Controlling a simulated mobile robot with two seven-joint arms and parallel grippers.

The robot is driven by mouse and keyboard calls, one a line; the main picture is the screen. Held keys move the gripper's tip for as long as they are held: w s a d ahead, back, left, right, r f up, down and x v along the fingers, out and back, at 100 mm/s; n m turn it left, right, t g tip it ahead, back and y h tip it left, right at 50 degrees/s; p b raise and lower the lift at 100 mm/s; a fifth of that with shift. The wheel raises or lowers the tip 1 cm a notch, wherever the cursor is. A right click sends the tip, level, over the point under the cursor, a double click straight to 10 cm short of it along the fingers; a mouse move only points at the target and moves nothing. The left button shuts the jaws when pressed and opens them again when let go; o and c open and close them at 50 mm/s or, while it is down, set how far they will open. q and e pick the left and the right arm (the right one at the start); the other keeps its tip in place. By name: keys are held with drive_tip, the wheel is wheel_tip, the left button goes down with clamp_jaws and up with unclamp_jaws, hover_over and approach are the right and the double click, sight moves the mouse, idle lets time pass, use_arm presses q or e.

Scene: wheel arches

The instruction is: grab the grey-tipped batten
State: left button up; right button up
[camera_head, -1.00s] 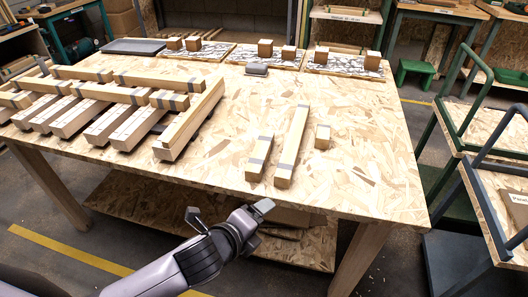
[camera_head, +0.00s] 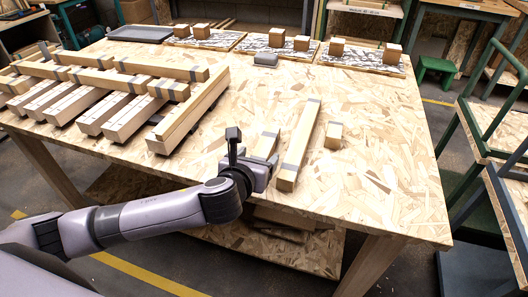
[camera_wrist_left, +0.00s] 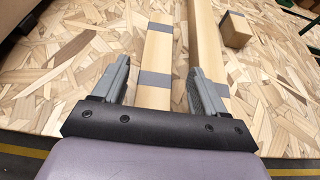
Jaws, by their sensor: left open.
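Two light wooden battens with grey bands lie side by side near the table's front edge. The shorter one (camera_head: 266,146) is partly behind my left gripper (camera_head: 254,150); the longer one (camera_head: 302,140), with a grey far tip, lies just right of it. In the left wrist view my left gripper (camera_wrist_left: 162,85) is open and empty. The short batten (camera_wrist_left: 157,50) shows between its fingers, with two grey bands. The right finger overlaps the long batten (camera_wrist_left: 205,35). I cannot tell how far the fingers are above the table. My right gripper is out of view.
A small grey-banded block (camera_head: 333,136) sits right of the long batten. A frame of banded battens (camera_head: 190,115) fills the table's left. A grey case (camera_head: 266,59) and boards with wooden blocks (camera_head: 279,44) are at the back. The table's right side (camera_head: 390,150) is clear.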

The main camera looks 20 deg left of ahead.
sight(262, 149)
use_arm(q)
drive_tip(key=x, duration=0.3)
drive_tip(key=shift+w+a, duration=0.15)
drive_tip(key=shift+w+f, duration=0.15)
drive_tip(key=shift+w, duration=0.15)
drive_tip(key=c, duration=1.1)
drive_tip(key=shift+c, duration=0.2)
